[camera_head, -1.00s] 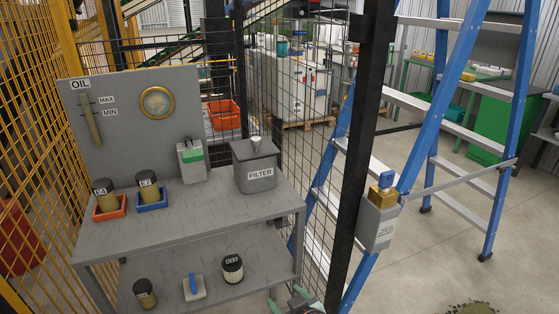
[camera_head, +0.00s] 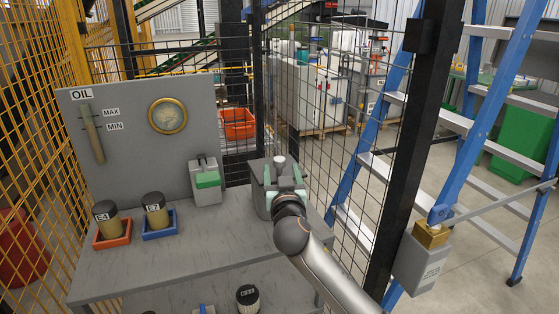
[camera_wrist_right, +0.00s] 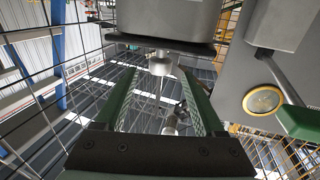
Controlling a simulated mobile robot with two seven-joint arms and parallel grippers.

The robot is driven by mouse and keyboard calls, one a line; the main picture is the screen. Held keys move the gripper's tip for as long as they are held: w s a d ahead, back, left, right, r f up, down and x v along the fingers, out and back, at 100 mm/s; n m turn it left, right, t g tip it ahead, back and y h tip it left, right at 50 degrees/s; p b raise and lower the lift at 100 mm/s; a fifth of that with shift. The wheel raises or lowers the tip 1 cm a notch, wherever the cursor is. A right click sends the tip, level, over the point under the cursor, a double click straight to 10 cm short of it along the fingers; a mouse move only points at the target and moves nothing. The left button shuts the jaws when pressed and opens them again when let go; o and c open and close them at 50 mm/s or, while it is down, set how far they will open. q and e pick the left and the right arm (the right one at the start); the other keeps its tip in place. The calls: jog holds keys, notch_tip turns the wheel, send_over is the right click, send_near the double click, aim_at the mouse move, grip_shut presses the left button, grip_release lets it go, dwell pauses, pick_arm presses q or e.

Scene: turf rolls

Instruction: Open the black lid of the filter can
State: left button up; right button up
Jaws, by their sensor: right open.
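The filter can (camera_head: 262,205) is a grey box at the right end of the bench, largely hidden behind my right gripper. Its dark lid (camera_head: 257,167) is down on the can, with a pale knob (camera_head: 279,160) on top. My right gripper (camera_head: 284,177) is open at the lid, its green fingers either side of the knob's line. In the right wrist view the picture is inverted: the can (camera_wrist_right: 165,18) is at the top, and the knob (camera_wrist_right: 161,66) hangs below the lid's dark edge (camera_wrist_right: 160,44), between the spread fingers. Contact cannot be told. My left gripper is out of view.
The grey bench (camera_head: 150,265) also holds a green-and-grey box (camera_head: 206,182) left of the can, and two canisters in red (camera_head: 112,236) and blue (camera_head: 160,225) trays. An oil panel (camera_head: 140,140) stands behind. Mesh fence and a black post (camera_head: 420,150) border the right.

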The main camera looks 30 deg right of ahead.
aim_at(280, 165)
jog(key=shift+x, duration=2.75)
jog(key=shift+a, duration=0.1)
grip_shut()
